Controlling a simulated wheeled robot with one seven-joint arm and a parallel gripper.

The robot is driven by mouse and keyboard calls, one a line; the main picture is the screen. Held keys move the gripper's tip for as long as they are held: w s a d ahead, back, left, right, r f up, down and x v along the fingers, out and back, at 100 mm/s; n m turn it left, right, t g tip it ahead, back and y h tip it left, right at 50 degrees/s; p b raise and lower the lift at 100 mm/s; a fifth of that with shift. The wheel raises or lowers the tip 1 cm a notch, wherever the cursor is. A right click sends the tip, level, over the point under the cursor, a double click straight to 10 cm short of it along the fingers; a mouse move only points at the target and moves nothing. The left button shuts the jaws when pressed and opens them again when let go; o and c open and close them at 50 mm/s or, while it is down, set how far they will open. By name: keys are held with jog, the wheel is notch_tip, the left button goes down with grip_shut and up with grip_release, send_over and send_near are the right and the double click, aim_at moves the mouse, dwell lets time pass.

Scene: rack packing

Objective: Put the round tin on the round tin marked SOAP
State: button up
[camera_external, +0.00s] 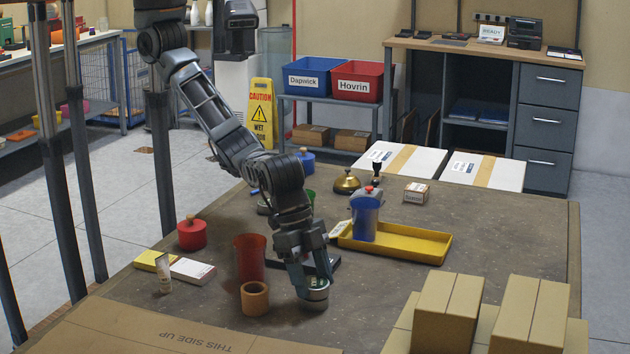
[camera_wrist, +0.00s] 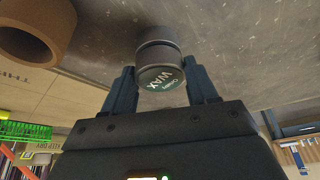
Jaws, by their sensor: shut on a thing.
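My gripper (camera_external: 313,281) points down near the front of the table, its fingers shut on a round tin. In the wrist view, my gripper (camera_wrist: 163,88) has one finger on each side of this tin (camera_wrist: 162,78), which has a green top reading WAX. A second grey round shape, seemingly another tin (camera_wrist: 157,36), is directly below it and in line with it; I cannot tell for sure whether they touch. In the external view this lower tin (camera_external: 316,304) appears at the table surface. No SOAP marking is readable.
A brown ring-shaped pot (camera_external: 255,298) and a red cup (camera_external: 250,258) stand close left of my gripper. A yellow tray (camera_external: 405,247) with a blue cup (camera_external: 365,220) lies behind right. Cardboard boxes (camera_external: 447,308) fill the front right.

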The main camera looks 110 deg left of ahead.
jog(key=shift+f, duration=0.1)
jog(key=o, duration=1.1)
jog(key=shift+r, duration=0.3)
jog(key=p+v, duration=0.1)
jog(key=v, duration=1)
jog(key=shift+s+r, duration=0.25)
jog(key=shift+r, duration=0.05)
